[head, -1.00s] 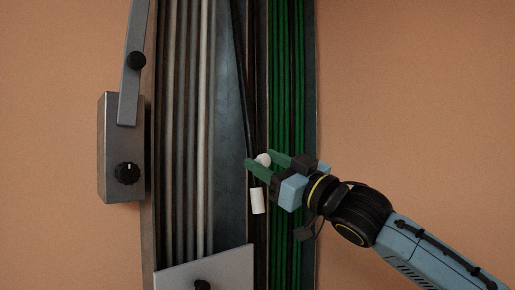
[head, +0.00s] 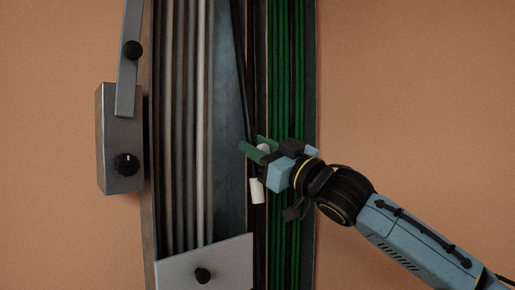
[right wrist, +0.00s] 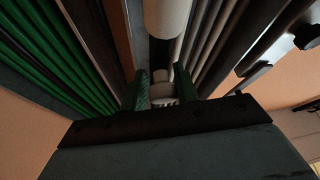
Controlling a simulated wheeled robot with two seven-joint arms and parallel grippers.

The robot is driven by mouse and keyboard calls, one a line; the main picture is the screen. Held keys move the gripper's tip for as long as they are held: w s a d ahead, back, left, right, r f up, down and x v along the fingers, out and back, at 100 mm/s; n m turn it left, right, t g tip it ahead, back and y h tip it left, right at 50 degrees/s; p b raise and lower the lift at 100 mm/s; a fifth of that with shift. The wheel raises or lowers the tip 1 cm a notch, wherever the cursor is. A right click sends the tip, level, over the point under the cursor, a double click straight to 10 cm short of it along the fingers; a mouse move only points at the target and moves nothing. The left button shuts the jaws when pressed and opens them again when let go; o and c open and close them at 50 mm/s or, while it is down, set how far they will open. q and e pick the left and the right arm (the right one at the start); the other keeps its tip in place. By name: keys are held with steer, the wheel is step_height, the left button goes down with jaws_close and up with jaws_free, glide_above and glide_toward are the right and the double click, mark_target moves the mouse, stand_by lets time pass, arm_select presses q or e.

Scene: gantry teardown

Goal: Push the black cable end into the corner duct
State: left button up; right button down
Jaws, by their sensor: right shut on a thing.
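The black cable (head: 240,70) runs down the blue-grey panel to my right gripper (head: 256,148). The green fingers are shut on a white fitting (head: 264,148) at the black cable end; it also shows between the fingers in the right wrist view (right wrist: 162,90). A white cylinder (head: 257,190) is just below the fingers, and it looks large at the top of the right wrist view (right wrist: 168,14). A narrow dark channel (head: 260,70), seemingly the corner duct, runs beside the green cables. Whether the cable end is inside it is not clear. My left gripper is out of view.
Green cables (head: 287,70) fill the channel on the right, under my gripper. Several grey and white cables (head: 190,120) run on the left. A grey box with a black knob (head: 120,140) and lever stands at the left. A grey plate (head: 205,262) covers the lower front.

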steer(key=shift+t+y, duration=0.4)
steer(key=shift+y, duration=0.3)
steer(key=w+a, duration=0.1)
steer(key=w, duration=0.1)
steer(key=w+a+f+b, duration=0.1)
steer(key=w+a, duration=0.1)
steer(key=shift+a, duration=0.2)
steer(key=shift+s, duration=0.1)
steer(key=c, duration=1.3)
jaws_free()
steer(key=shift+o, duration=0.6)
steer(key=shift+a, duration=0.1)
steer(key=shift+d, duration=0.2)
steer(key=shift+r, duration=0.1)
